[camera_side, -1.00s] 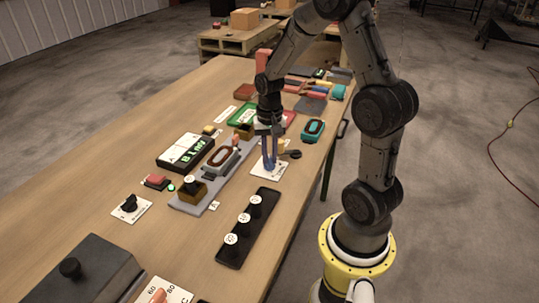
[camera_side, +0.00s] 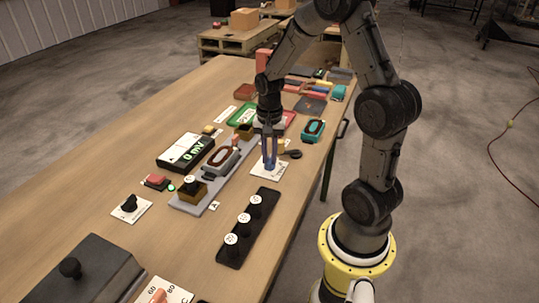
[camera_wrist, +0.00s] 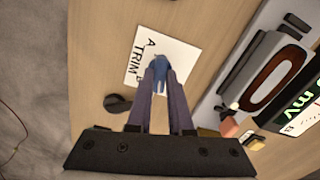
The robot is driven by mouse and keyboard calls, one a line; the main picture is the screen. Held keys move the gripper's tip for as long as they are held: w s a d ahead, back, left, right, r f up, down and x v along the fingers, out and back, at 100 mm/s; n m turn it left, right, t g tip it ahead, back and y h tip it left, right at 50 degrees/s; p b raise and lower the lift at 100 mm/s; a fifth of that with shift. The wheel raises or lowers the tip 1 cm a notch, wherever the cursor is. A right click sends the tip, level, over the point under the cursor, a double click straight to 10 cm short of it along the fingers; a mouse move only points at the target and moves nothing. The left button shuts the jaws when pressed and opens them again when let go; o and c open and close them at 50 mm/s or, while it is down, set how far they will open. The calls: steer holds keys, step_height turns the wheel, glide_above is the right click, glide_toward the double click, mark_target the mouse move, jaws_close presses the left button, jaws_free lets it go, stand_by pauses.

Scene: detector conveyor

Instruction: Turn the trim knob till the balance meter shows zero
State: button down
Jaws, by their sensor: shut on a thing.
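My gripper (camera_side: 268,160) points down and is shut on the blue trim knob, which stands on a white card. In the wrist view, my two fingers (camera_wrist: 160,82) close around the knob (camera_wrist: 160,62), hiding part of it. The card (camera_wrist: 143,60) reads "A", "TRIM" and a partly covered third mark.
A grey rail (camera_side: 212,180) with a red-ringed coil (camera_side: 221,156) lies left of the card. A black strip with several black weights (camera_side: 247,232) lies nearer the camera. A dark round-ended item (camera_side: 291,154) sits right beside the card.

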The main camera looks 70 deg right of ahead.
mark_target(269, 159)
steer(key=c, duration=0.8)
jaws_free()
steer(key=shift+r, duration=0.1)
step_height(269, 159, up, 14)
steer(key=shift+f, duration=0.1)
steer(key=s+a+r+n+t, duration=0.4)
steer(key=a+r, duration=0.3)
steer(key=a, duration=0.5)
steer(key=s+a+f+n, duration=0.1)
steer(key=s+n, duration=0.1)
steer(key=n, duration=0.1)
steer(key=s+a+f+n+t, duration=0.1)
steer(key=s+a+n, duration=0.1)
steer(key=s+n, duration=0.1)
steer(key=s+a+f+n, duration=0.1)
steer(key=s+n, duration=0.2)
steer(key=n, duration=0.2)
steer(key=shift+a+f+t, duration=0.1)
steer(key=shift+a+t, duration=0.15)
steer(key=shift+t, duration=0.05)
